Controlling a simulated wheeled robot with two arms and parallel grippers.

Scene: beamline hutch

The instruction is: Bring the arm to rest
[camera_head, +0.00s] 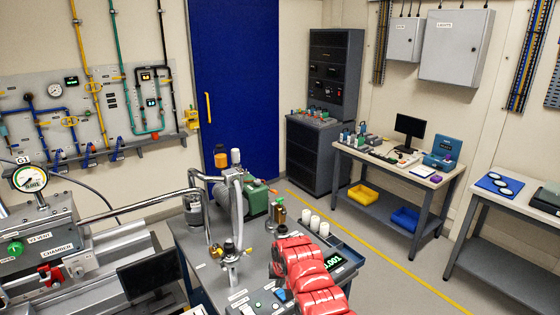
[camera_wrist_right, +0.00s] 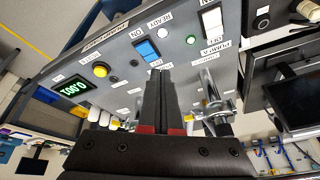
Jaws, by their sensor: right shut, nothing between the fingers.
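My right arm (camera_head: 305,275) is the red, segmented one at the bottom centre of the head view, above the pump bench. Its gripper is hard to make out there. In the wrist view my right gripper (camera_wrist_right: 163,75) is shut and empty, with its two dark fingers together. The fingertips point at the control panel (camera_wrist_right: 122,60), close below the blue rocker switch (camera_wrist_right: 147,50) in the picture. I cannot tell whether they touch the panel. My left gripper is in neither view.
The panel also has a yellow button (camera_wrist_right: 101,69), a green display (camera_wrist_right: 72,90) and a white switch (camera_wrist_right: 212,25). In the head view, pump pipework (camera_head: 232,200) and white cylinders (camera_head: 315,224) stand near the arm. Open floor (camera_head: 375,270) lies to the right.

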